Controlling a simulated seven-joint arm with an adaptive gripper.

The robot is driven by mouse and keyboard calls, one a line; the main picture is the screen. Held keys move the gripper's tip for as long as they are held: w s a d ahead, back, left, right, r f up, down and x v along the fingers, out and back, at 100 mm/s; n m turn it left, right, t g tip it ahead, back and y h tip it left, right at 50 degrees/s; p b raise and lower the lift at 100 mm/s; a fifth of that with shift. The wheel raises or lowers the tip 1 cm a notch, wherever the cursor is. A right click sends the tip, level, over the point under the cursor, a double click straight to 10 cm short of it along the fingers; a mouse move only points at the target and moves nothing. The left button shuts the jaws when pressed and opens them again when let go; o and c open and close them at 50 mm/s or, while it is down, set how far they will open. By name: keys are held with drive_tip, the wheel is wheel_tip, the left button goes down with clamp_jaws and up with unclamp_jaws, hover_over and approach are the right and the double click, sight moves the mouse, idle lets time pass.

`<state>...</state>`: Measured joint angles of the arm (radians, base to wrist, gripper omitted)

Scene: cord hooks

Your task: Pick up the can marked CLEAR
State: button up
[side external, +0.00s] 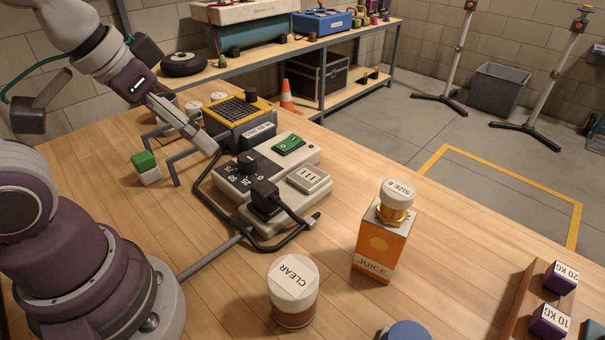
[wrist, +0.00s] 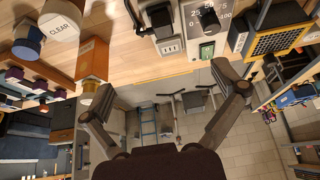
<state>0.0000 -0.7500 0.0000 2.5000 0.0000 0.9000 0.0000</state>
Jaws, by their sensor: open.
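The can marked CLEAR (side external: 293,289) stands upright on the wooden bench near the front edge of the side external view. Its white top with the label faces up, and its lower part looks brown. It also shows at the upper left of the wrist view (wrist: 58,27), partly cut off by the frame edge. My gripper (side external: 208,143) is up at the left back, near the yellow-framed device and well away from the can. In the wrist view its fingers (wrist: 163,80) are spread apart with nothing between them.
An orange juice carton (side external: 382,243) with a brass, white-topped piece marked SIZE 6 on it stands right of the can. A grey control box (side external: 268,170) with a plug, cord and black guard is behind. A green-and-white block (side external: 146,167) is left. Weights (side external: 551,320) sit right.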

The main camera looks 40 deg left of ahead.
drive_tip(key=m+g, duration=0.5)
drive_tip(key=m, duration=0.7)
hover_over(293, 293)
drive_tip(key=w+a, duration=0.1)
drive_tip(key=a, duration=0.1)
wheel_tip(293, 293, down, 7)
drive_tip(key=shift+w+f, duration=0.1)
drive_tip(key=shift+f, duration=0.05)
drive_tip(key=shift+g, duration=0.3)
drive_tip(key=f, duration=1)
drive_tip(key=shift+w+d+f, duration=0.15)
drive_tip(key=shift+d+f, duration=0.05)
drive_tip(key=shift+f, duration=0.2)
drive_tip(key=c, duration=1.2)
